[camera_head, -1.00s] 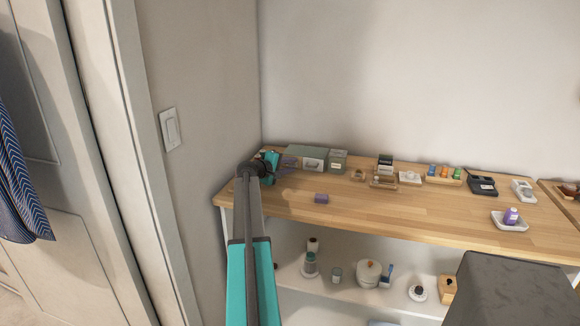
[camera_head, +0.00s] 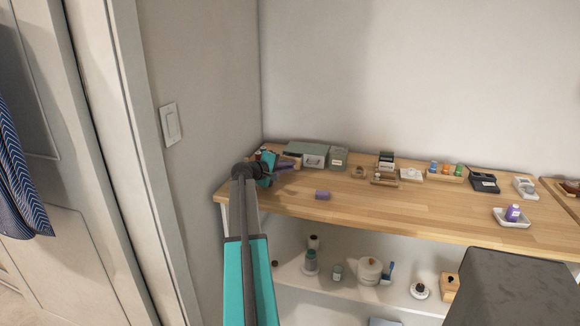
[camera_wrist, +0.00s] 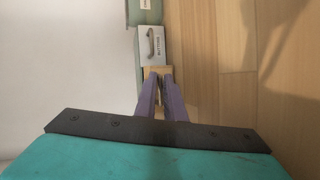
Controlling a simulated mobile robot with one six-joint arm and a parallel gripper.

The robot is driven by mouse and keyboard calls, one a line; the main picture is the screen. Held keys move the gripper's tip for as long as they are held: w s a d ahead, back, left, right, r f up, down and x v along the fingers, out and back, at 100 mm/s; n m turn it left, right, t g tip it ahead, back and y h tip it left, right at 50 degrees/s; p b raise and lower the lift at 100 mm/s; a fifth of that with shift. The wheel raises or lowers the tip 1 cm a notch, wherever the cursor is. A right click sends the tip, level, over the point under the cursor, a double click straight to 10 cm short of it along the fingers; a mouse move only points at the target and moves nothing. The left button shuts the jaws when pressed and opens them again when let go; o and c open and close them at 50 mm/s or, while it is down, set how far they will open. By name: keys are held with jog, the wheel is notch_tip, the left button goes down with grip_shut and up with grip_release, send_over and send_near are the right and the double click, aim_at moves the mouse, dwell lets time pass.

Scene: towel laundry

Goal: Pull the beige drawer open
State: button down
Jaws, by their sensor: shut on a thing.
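A grey-green drawer cabinet (camera_head: 309,147) stands at the back left of the wooden table. Its pale grey drawer front (camera_head: 314,161) with a handle and a label also shows in the wrist view (camera_wrist: 152,42). Beside that front, the beige drawer (camera_wrist: 158,70) shows as a small tan patch at my fingertips. My gripper (camera_wrist: 159,78) has purple fingers, closed in at the beige drawer. They are shut on what looks like its handle, which the fingers mostly hide. In the head view, my gripper (camera_head: 295,161) reaches the cabinet's left end from the left.
A purple block (camera_head: 322,195) lies on the table (camera_head: 400,212) in front of the cabinet. A small grey-green box (camera_head: 338,158) stands just right of the cabinet. The wall is close on the left. A lower shelf holds jars and bottles.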

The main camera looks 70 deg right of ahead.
jog(key=shift+a+f+b, duration=0.1)
jog(key=shift+a+b, duration=0.25)
jog(key=shift+a, duration=1.45)
jog(key=c, duration=1.9)
grip_release()
jog(key=shift+a, duration=0.1)
jog(key=b+v, duration=0.1)
jog(key=v, duration=1.2)
jog(key=shift+a, duration=0.2)
